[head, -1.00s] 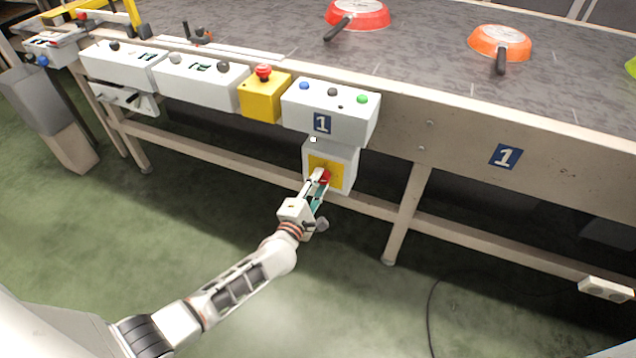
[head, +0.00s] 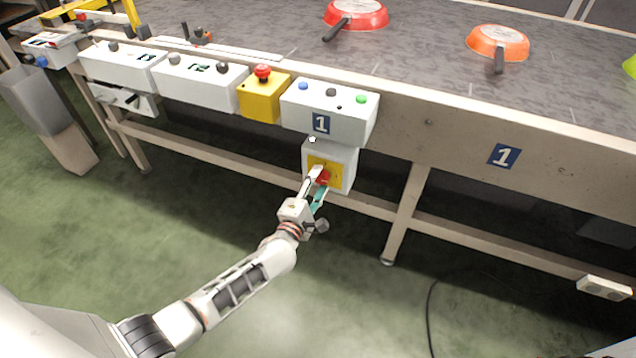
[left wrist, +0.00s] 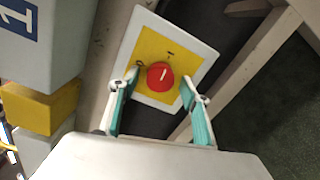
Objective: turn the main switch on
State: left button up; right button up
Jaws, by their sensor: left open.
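The main switch is a red round knob (head: 323,178) on a yellow plate (head: 336,172) of a white box (head: 344,154) under the conveyor edge. In the left wrist view the red knob (left wrist: 160,76) has a short white mark, slanted in the picture. The yellow plate (left wrist: 152,47) has small dark marks too small to read. My left gripper (head: 318,184) is open at the knob, with one teal-padded finger on each side of it. In the left wrist view gaps show between the fingers (left wrist: 163,84) and the knob. My right gripper is not in view.
Above the switch is a white button box (head: 350,117) marked 1. Beside it stands a yellow box with a red emergency button (head: 262,72). A red pan (head: 362,14) and an orange pan (head: 500,42) lie on the conveyor belt (head: 420,50). A table leg (head: 405,215) is right of the switch.

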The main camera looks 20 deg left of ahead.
pick_arm(q)
jog(key=s, duration=1.2)
jog(key=shift+a+r, duration=0.2)
